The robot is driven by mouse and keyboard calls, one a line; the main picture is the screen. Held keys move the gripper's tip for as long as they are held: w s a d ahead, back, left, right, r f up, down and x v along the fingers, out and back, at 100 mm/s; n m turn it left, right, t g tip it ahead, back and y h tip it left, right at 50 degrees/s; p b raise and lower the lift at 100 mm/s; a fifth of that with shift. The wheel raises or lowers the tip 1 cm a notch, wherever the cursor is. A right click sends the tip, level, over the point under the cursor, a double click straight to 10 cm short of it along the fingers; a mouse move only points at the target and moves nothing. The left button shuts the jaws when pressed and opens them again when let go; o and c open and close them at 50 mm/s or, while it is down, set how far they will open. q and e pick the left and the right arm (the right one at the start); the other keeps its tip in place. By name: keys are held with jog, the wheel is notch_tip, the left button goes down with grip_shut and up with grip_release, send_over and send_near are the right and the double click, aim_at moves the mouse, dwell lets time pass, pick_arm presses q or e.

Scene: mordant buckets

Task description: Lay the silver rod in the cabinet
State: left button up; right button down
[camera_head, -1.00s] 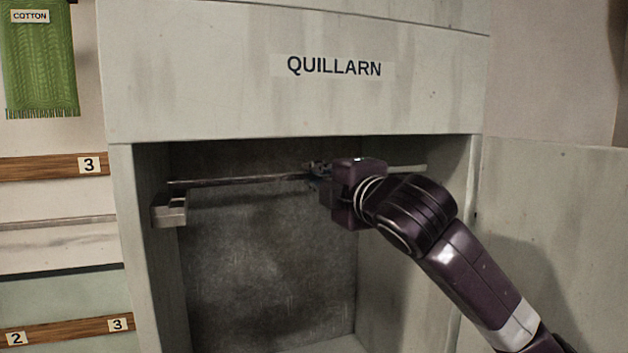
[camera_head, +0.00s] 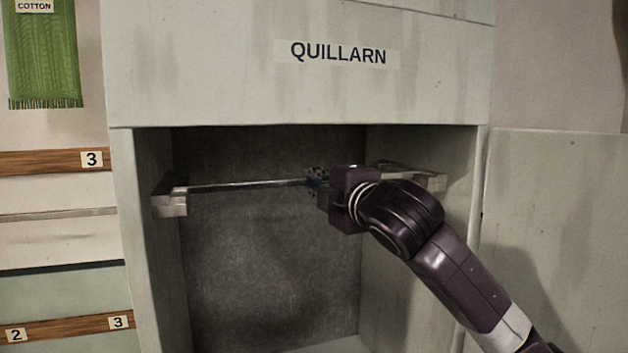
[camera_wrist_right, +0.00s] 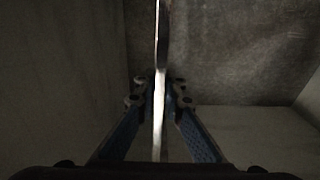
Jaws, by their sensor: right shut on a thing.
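The silver rod (camera_head: 250,184) lies roughly level across the inside of the cabinet (camera_head: 140,240), which is labelled QUILLARN. The rod's left end is at the left bracket (camera_head: 170,198), and its right part runs behind my gripper toward the right bracket (camera_head: 425,179). Whether the rod rests on the brackets is hard to tell. My right gripper (camera_head: 318,180) is shut on the rod near its middle, inside the cabinet. In the right wrist view the rod (camera_wrist_right: 160,90) runs between the two fingertips (camera_wrist_right: 157,92). My left gripper is not in view.
Wooden rails with number labels (camera_head: 50,161) are on the wall to the left. A green cotton cloth (camera_head: 42,60) hangs at upper left. The cabinet's side walls and upper panel (camera_head: 300,90) border the opening. The space below the rod is clear.

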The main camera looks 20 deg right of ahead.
jog(key=shift+r, duration=0.1)
jog(key=c, duration=2)
grip_release()
jog(key=shift+o, duration=0.2)
jog(key=shift+s, duration=0.1)
